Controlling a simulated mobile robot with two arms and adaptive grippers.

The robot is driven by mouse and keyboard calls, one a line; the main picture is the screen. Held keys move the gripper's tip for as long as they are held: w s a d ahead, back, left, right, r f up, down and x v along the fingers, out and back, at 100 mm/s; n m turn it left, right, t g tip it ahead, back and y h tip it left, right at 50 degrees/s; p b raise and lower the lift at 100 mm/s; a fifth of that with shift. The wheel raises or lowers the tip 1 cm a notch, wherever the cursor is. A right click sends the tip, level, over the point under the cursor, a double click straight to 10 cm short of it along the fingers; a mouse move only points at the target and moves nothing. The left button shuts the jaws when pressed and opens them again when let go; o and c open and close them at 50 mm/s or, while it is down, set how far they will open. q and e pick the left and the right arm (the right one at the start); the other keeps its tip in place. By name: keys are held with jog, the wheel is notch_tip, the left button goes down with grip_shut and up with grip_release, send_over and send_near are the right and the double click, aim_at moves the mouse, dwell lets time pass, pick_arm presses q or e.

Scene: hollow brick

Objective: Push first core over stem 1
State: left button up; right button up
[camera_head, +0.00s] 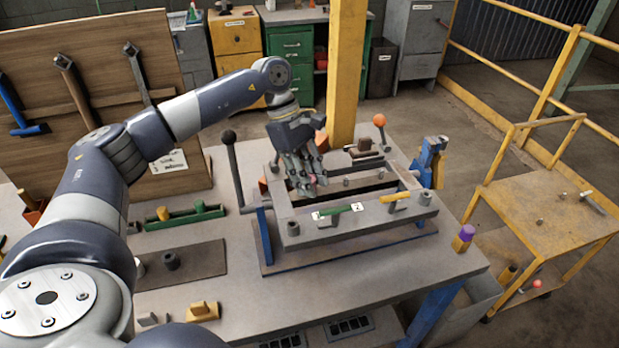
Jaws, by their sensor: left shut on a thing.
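My left gripper (306,187) reaches down into the left part of the grey mould frame (362,223) on the table. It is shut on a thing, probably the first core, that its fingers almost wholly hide. The stem below it is hidden too, so I cannot tell whether the held thing is around a stem or above it. Two dark cylinders that look like cores, one (171,260) and another (139,268), stand on the dark mat (205,262) at the left. My right gripper is not in view.
A lever with a black knob (229,137) stands left of the frame, and one with an orange knob (379,120) behind it. A yellow post (346,70) rises behind the table. A green holder (182,218) lies at the left. The table front is mostly clear.

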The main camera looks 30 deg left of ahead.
pick_arm(q)
jog(key=shift+f, duration=0.2)
jog(key=o, duration=1)
jog(key=shift+r, duration=0.1)
jog(key=shift+o, duration=0.6)
jog(key=v, duration=1.2)
